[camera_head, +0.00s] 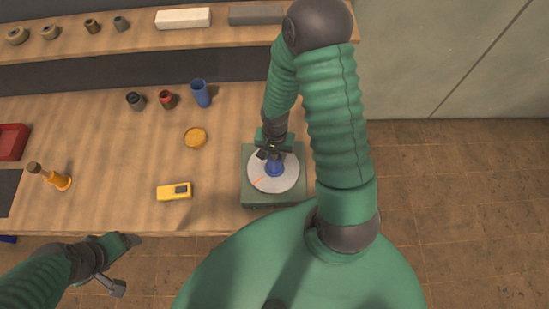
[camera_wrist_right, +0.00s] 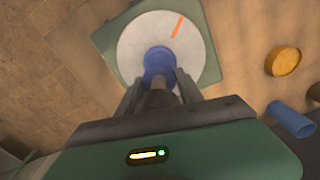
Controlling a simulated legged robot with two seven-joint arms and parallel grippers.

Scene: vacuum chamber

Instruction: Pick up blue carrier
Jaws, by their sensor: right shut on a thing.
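A blue carrier (camera_head: 274,167) with a round flange stands at the middle of a pale disc (camera_head: 290,181) on a green square base. My right gripper (camera_head: 271,151) is above the disc, shut on the carrier. In the right wrist view the blue carrier (camera_wrist_right: 159,62) shows at the fingertips of my right gripper (camera_wrist_right: 158,88), with a dark stem between the fingers. I cannot tell whether the carrier touches the disc. My left gripper (camera_head: 124,264) is open and empty, off the table's front edge at the lower left.
A blue cup-like cylinder (camera_head: 201,93), two small dark and red pieces, an orange round piece (camera_head: 195,138), a yellow meter (camera_head: 174,191) and an orange-handled tool (camera_head: 52,177) stand on the wooden table (camera_head: 110,190). A shelf with small parts runs behind.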

